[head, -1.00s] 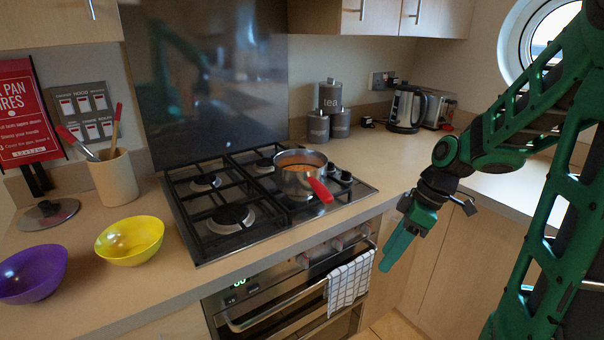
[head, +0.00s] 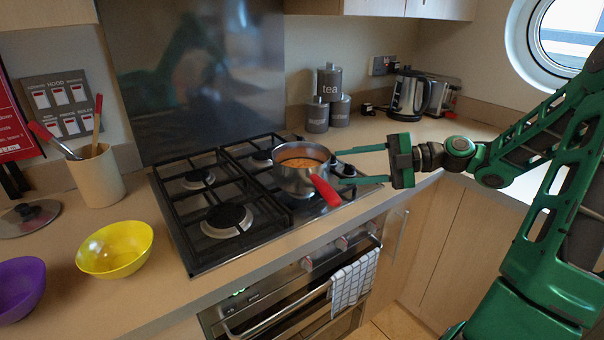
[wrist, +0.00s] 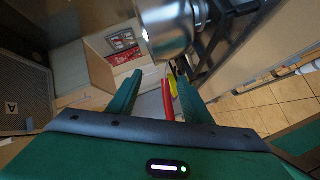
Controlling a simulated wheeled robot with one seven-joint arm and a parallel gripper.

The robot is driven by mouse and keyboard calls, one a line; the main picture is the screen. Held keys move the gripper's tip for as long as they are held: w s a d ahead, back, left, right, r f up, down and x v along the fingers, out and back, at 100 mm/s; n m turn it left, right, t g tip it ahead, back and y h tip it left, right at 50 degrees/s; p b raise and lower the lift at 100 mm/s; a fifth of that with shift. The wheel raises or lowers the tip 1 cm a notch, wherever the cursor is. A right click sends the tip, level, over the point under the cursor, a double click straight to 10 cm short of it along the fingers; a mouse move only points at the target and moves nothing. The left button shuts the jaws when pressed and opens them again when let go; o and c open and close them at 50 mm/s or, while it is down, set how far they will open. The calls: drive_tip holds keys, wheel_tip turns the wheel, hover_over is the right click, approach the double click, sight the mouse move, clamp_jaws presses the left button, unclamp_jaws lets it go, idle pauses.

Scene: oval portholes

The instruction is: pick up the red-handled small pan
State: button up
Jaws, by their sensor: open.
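The small steel pan (head: 290,181) sits on the right front of the hob, with orange-brown food inside. Its red handle (head: 325,190) points toward the front right edge of the hob. My gripper (head: 339,167) is open and empty, with its fingers pointing left at the pan's right side. In the head view the fingertips are close to the rim and above the handle; contact is not clear. In the wrist view the pan (wrist: 168,32) is ahead of my gripper (wrist: 158,78), and the red handle (wrist: 168,102) shows between the spread fingers, nearer the right one.
The black gas hob (head: 228,217) has raised grates. A yellow bowl (head: 115,250), a purple bowl (head: 20,287) and a utensil pot (head: 97,178) stand left. Grey canisters (head: 328,85) and a kettle (head: 408,95) stand behind. A checked towel (head: 352,282) hangs on the oven.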

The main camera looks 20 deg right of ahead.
sight(309, 173)
drive_tip(key=shift+f+x, duration=0.15)
drive_tip(key=shift+x, duration=1.7)
drive_tip(key=shift+f+x, duration=0.15)
drive_tip(key=shift+x, duration=1.7)
drive_tip(key=shift+w+d, duration=0.1)
drive_tip(key=shift+c, duration=0.7)
clamp_jaws()
drive_tip(key=shift+d, duration=0.1)
